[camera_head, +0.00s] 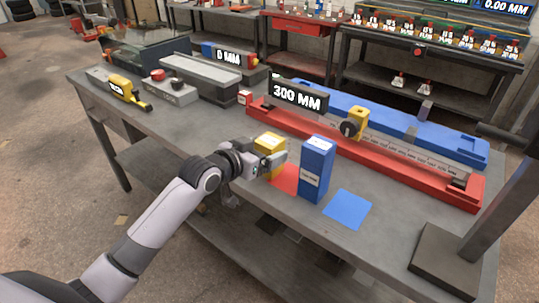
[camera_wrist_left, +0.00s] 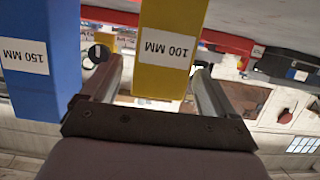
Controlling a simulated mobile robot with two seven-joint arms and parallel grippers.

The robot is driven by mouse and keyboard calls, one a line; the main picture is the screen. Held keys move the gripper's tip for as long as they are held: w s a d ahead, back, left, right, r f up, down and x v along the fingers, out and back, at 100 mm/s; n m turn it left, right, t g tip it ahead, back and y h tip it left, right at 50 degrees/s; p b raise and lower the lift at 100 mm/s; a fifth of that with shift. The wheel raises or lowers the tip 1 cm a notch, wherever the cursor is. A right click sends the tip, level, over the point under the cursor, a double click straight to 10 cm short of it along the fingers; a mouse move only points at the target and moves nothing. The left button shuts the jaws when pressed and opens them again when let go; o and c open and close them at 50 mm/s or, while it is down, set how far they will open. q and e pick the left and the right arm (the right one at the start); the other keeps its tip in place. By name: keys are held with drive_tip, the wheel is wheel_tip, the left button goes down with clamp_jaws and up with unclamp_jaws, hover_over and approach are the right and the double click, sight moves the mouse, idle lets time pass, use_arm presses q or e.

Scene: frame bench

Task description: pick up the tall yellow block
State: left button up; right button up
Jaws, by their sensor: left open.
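The tall yellow block (camera_head: 268,142) stands upright on the bench near its front edge, partly hidden by my left gripper (camera_head: 274,164) in the head view. The left wrist view shows the yellow block (camera_wrist_left: 168,45) upside down, labelled 100 MM. It lies between the two open fingers (camera_wrist_left: 155,85), with a visible gap on each side near the tips. A taller blue block (camera_head: 316,170) labelled 150 MM stands just right of the gripper; it also shows in the left wrist view (camera_wrist_left: 40,65). My right gripper is not in view.
A red square (camera_head: 286,180) and a blue square (camera_head: 348,208) lie on the bench. Behind are a red rail fixture (camera_head: 400,165) with a yellow slider (camera_head: 357,122) and a 300 MM sign (camera_head: 297,95). A dark post base (camera_head: 440,262) stands at right.

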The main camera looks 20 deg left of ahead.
use_arm(q)
drive_tip(key=shift+x, duration=1.35)
drive_tip(key=c, duration=1.2)
drive_tip(key=shift+r, duration=0.1)
drive_tip(key=shift+c, duration=1.4)
drive_tip(key=shift+r, duration=0.1)
